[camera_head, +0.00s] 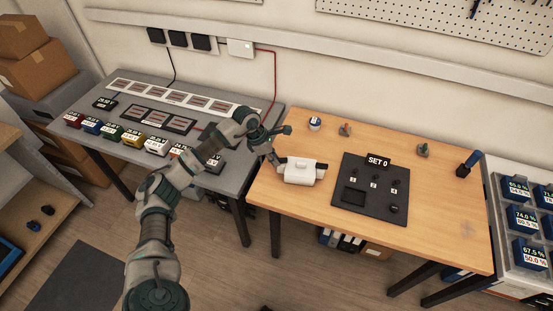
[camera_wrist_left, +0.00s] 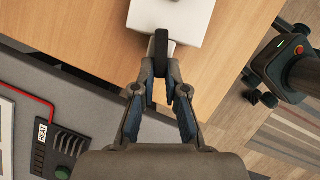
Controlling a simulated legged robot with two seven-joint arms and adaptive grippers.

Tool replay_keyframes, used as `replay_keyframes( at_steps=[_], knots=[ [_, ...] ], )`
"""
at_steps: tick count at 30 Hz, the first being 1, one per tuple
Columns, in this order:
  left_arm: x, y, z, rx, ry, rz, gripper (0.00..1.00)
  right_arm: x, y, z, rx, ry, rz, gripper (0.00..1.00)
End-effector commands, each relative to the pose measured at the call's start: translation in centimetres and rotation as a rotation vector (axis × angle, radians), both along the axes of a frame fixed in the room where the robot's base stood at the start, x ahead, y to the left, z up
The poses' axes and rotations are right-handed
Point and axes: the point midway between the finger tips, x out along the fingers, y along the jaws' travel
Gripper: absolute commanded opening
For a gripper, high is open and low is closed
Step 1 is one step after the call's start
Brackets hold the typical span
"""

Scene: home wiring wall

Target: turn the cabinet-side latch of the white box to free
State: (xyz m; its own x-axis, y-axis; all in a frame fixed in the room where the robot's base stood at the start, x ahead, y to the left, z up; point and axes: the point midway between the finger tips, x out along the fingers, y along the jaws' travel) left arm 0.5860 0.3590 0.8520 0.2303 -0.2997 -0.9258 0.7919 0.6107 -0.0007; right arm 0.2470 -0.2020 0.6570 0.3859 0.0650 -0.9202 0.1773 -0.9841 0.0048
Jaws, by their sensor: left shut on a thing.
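The white box (camera_head: 300,172) sits at the left end of the wooden table, near its front edge. Its dark latch (camera_wrist_left: 161,48) sticks out of the box side toward my left gripper. My left gripper (camera_head: 277,157) reaches in from the left over the table edge. In the left wrist view the fingertips of this gripper (camera_wrist_left: 161,80) are closed on the dark latch, and part of the white box (camera_wrist_left: 176,14) shows at the top. The gripped part of the latch is hidden between the fingers. My right gripper is in neither view.
A black panel (camera_head: 344,203) marked SET 0 lies right of the box. A small round white item (camera_head: 314,124) and red-topped pieces (camera_head: 345,130) stand behind it. The grey bench (camera_head: 80,135) with several labelled blocks adjoins at left.

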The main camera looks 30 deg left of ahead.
Motion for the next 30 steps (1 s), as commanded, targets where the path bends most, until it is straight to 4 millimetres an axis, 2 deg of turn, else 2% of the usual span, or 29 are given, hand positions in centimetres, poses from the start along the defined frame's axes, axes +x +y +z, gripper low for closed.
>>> replay_keyframes(
  at_steps=[13, 27, 28, 30],
  knots=[
    [0.05, -0.83, 0.53, 0.009, -0.004, 0.0, 0.0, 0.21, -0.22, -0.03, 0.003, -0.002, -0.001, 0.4],
    [0.04, -0.11, 0.23, 0.001, -0.002, 0.0, 0.0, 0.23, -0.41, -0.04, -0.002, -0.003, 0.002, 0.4],
    [0.04, -0.15, 0.24, 0.001, -0.003, -0.001, 0.19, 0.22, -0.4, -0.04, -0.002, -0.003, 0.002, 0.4],
    [0.03, -0.25, 0.27, 0.002, -0.003, -0.001, 0.37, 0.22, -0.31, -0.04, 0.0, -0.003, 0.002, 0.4]
  ],
)
